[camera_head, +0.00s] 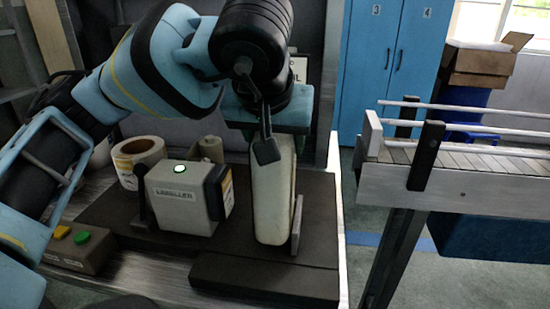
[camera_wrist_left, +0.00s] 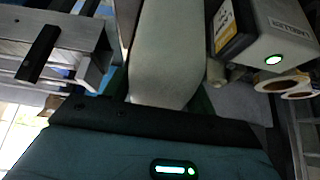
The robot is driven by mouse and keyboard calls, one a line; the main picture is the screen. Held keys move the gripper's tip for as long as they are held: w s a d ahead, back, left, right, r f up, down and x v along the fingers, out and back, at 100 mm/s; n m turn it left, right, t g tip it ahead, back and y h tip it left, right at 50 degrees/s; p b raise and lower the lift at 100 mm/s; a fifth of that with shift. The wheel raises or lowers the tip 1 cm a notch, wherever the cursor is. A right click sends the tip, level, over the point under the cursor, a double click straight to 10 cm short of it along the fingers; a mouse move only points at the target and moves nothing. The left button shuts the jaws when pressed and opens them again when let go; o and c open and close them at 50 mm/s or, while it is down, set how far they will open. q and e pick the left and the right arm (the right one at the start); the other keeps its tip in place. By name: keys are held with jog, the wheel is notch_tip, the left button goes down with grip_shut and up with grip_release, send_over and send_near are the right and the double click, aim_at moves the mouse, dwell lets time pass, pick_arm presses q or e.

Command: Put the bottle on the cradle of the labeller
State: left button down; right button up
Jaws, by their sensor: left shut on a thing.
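A pale bottle (camera_head: 272,195) stands upright at the right end of the dark labeller base, beside the grey labeller (camera_head: 182,200) with its lit green light. My left gripper (camera_head: 268,122) is above it and shut on its upper part, which the gripper and wrist partly hide. The cradle (camera_head: 297,222) shows as a small upright plate at the bottle's right side; the rest is hidden behind the bottle. I cannot tell whether the bottle's bottom touches it. In the left wrist view the bottle (camera_wrist_left: 165,50) runs away from the gripper, with the labeller (camera_wrist_left: 275,35) to its right. My right gripper is not in view.
Label rolls (camera_head: 138,160) stand behind the labeller. A button box (camera_head: 78,248) with yellow and green buttons is at the left. A roller conveyor (camera_head: 470,185) stands to the right, across a gap. Blue lockers (camera_head: 385,60) are behind.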

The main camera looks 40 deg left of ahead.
pick_arm(q)
jog(key=shift+f, duration=1.65)
jog(key=shift+f+b, duration=0.1)
jog(key=shift+b, duration=0.2)
jog(key=c, duration=0.9)
grip_release()
jog(key=shift+f, duration=0.1)
jog(key=o, duration=0.4)
jog(key=shift+p+v, duration=1.5)
jog(key=shift+v, duration=4.7)
